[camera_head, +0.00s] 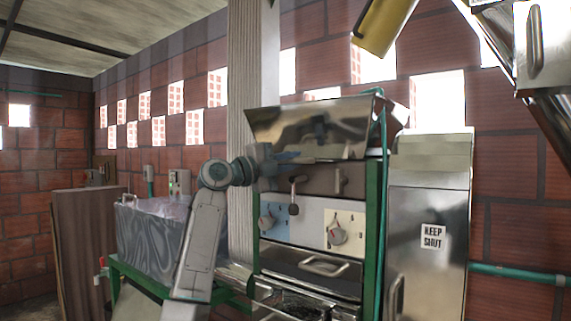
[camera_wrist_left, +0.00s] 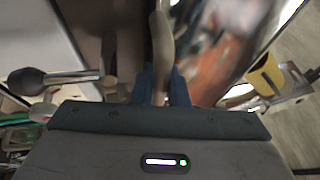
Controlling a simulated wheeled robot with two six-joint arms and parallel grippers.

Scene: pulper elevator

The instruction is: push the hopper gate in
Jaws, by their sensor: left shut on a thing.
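The steel hopper (camera_head: 300,122) sits on top of the green-framed machine in the head view. My left gripper (camera_head: 288,157) reaches in from the left at the hopper's lower front edge. In the left wrist view its blue fingers (camera_wrist_left: 163,90) are shut on a curved metal handle (camera_wrist_left: 161,35), which I take to be the hopper gate's handle. The gate plate itself is not clearly visible, so I cannot tell how far out it stands. My right gripper is not in view.
A lever with a dark knob (camera_head: 294,209) hangs just below the gripper; it also shows in the left wrist view (camera_wrist_left: 27,81). Below are dial panels (camera_head: 345,225) and a drawer (camera_head: 300,262). A steel cabinet (camera_head: 432,200) marked "KEEP SHUT" stands right, a grey bin (camera_head: 145,240) left.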

